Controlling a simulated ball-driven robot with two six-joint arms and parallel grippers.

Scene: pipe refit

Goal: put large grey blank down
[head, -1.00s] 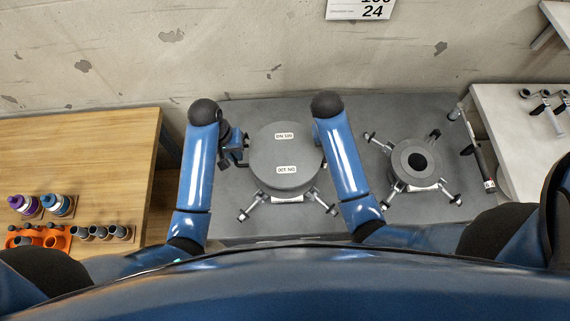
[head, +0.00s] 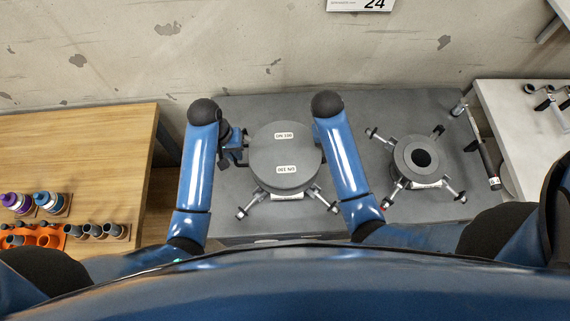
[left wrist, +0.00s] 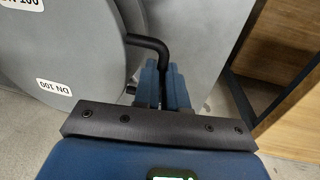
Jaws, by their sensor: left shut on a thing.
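The large grey blank (head: 285,153) is a round grey disc with two white DN 100 labels, lying flat above a stand with several silver legs in the head view. I cannot tell whether it touches the stand. In the left wrist view the blank (left wrist: 75,45) shows at the upper left, with a black bent handle (left wrist: 150,44) at its edge. My left gripper (head: 240,146) is at the blank's left side, shut on this handle; its blue fingers (left wrist: 162,88) show in the wrist view. My right arm reaches to the blank's right side; its gripper is hidden.
A second stand holds a grey ring flange (head: 403,160) on the right of the grey table (head: 345,225). A wrench-like tool (head: 487,160) lies at that table's right edge. A wooden table (head: 85,150) on the left bears fittings and an orange holder (head: 50,232).

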